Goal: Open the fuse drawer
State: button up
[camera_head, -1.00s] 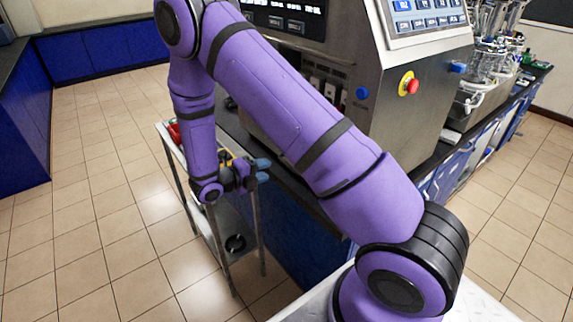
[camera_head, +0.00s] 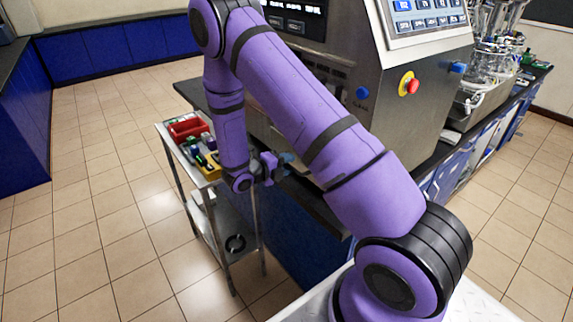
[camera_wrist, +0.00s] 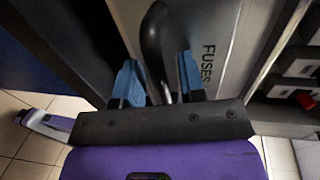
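The fuse drawer (camera_wrist: 207,25) shows in the wrist view as a grey metal front marked "FUSES". A dark curved handle (camera_wrist: 153,38) stands out from it. My gripper (camera_wrist: 160,82) has its two blue fingers apart, one on each side of the handle's lower part. I cannot tell whether either finger touches the handle. In the head view my gripper (camera_head: 284,163) is at the side of the steel bioreactor cabinet, just above the counter edge. The drawer itself is hidden behind my arm there.
The steel bioreactor cabinet (camera_head: 400,120) stands on a dark counter (camera_head: 311,202) and carries a red emergency button (camera_head: 409,83). A metal cart (camera_head: 205,180) with a red bin (camera_head: 188,128) stands left of my gripper. The tiled floor (camera_head: 110,240) at the left is clear.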

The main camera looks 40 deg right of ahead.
grip_shut()
jog(key=shift+a, duration=0.15)
jog(key=f+v, duration=0.3)
jog(key=v, duration=1.3)
jog(key=shift+a+f, duration=0.15)
jog(key=shift+a, duration=0.2)
jog(key=shift+o, duration=0.7)
grip_release()
jog(key=v, duration=1)
jog(key=shift+a, duration=0.4)
